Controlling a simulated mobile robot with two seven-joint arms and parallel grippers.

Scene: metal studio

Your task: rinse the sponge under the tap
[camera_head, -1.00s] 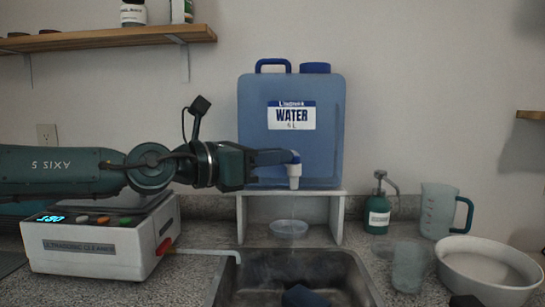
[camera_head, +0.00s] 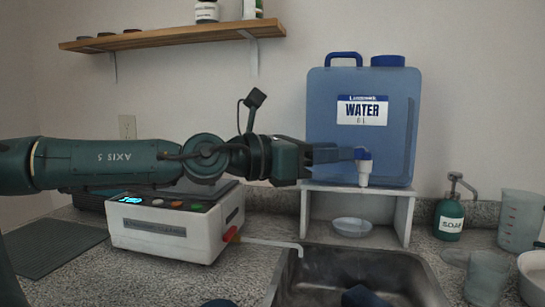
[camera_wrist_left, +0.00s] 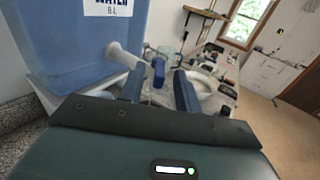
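The tap (camera_head: 364,171) is a white spout with a blue lever (camera_head: 361,154), on the front of a blue water container (camera_head: 340,95). My left gripper (camera_head: 343,154) is at the lever. In the left wrist view, its two blue fingers (camera_wrist_left: 159,90) stand apart, with the lever (camera_wrist_left: 158,69) in the gap near their tips; I see no firm grip. A dark blue shape (camera_head: 364,297) is in the sink (camera_head: 425,285) at the lower picture edge. It may be the sponge, but it is cut off. I cannot make out my right gripper.
The container stands on a white stand (camera_head: 308,215) with a shallow dish (camera_head: 351,227) beneath. An ultrasonic cleaner (camera_head: 175,235) with a red-handled drain pipe is left of the sink. A soap bottle (camera_head: 449,218), clear jug (camera_head: 519,222), beaker (camera_head: 486,275) and white bowl (camera_head: 535,275) stand at the right.

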